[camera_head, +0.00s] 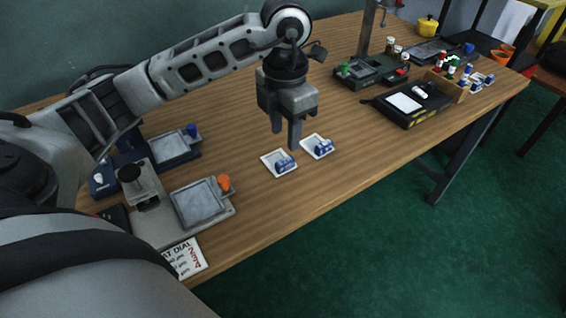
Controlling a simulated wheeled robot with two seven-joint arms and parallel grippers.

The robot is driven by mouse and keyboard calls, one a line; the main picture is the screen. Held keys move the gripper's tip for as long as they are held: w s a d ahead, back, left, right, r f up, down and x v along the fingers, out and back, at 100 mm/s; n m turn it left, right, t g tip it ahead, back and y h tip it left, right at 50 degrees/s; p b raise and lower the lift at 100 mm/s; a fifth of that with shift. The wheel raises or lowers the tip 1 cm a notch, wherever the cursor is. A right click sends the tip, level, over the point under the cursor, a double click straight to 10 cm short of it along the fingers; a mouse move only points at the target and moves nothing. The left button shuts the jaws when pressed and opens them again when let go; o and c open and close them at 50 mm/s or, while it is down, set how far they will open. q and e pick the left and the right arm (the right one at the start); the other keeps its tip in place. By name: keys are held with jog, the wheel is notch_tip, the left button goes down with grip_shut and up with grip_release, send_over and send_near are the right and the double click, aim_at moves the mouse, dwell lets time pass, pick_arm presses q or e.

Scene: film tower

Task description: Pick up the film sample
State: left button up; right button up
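Two small white squares lie side by side on the wooden table, a nearer one (268,160) and a farther one (308,141). Each bears a small blue-and-white piece, a nearer one (285,164) and a farther one (323,147). They may be film samples, but I cannot tell for sure. My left gripper (285,138) points down just behind and above these squares. Its two fingers stand apart with nothing visible between them. My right gripper is out of the picture.
A grey plate with an orange knob (224,183) and a blue-knobbed device (178,147) stand at left. A printed card (187,259) lies at the front edge. A black box with a white sheet (404,102) and a wooden rack of bottles (446,86) stand at right.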

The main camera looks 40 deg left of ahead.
aim_at(286, 160)
pick_arm(q)
jog(key=f, duration=0.8)
jog(key=shift+w+f, duration=0.25)
jog(key=shift+w, duration=0.05)
grip_shut()
